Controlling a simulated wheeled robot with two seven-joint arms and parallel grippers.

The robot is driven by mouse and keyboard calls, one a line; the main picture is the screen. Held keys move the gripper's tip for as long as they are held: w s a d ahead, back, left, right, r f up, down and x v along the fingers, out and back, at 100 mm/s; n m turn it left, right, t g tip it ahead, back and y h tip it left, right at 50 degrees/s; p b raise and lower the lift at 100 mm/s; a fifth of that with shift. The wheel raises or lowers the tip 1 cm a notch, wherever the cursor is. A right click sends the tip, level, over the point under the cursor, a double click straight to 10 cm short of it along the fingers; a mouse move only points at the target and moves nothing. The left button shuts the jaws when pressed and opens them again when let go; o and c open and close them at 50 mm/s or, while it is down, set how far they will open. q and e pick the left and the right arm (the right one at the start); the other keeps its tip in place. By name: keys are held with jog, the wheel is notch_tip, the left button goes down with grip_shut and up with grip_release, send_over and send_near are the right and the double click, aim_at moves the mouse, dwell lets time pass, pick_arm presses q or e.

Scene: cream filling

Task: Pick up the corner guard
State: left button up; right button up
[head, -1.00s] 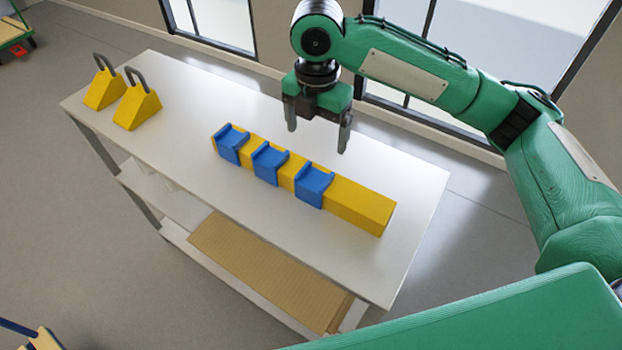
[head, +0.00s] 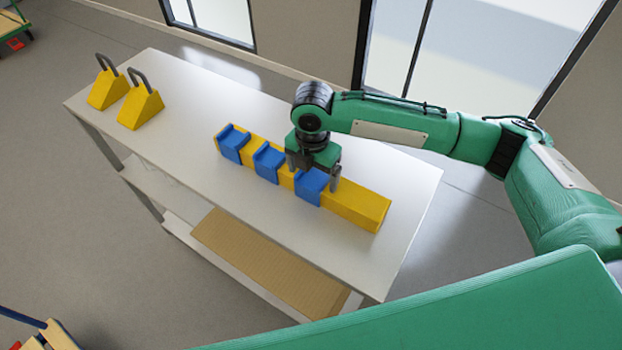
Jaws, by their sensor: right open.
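Three blue corner guards sit in a row over a long yellow bar on the white table: the left one (head: 233,144), the middle one (head: 268,162) and the right one (head: 309,188). My right gripper (head: 312,179) is open and low, at the right corner guard, with its fingers toward the guard's two sides. The gripper covers the back part of that guard, and I cannot tell if the fingers touch it. My left gripper is not in view.
The yellow bar (head: 357,207) lies lengthwise on the white table (head: 190,108). Two yellow wedge blocks with dark handles (head: 107,88) (head: 141,107) stand at the table's left end. A flat tan cardboard piece (head: 265,262) lies on the lower shelf. Windows stand behind.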

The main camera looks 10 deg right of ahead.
jog(key=c, duration=1)
jog(key=shift+c, duration=0.3)
jog(key=shift+r, duration=0.1)
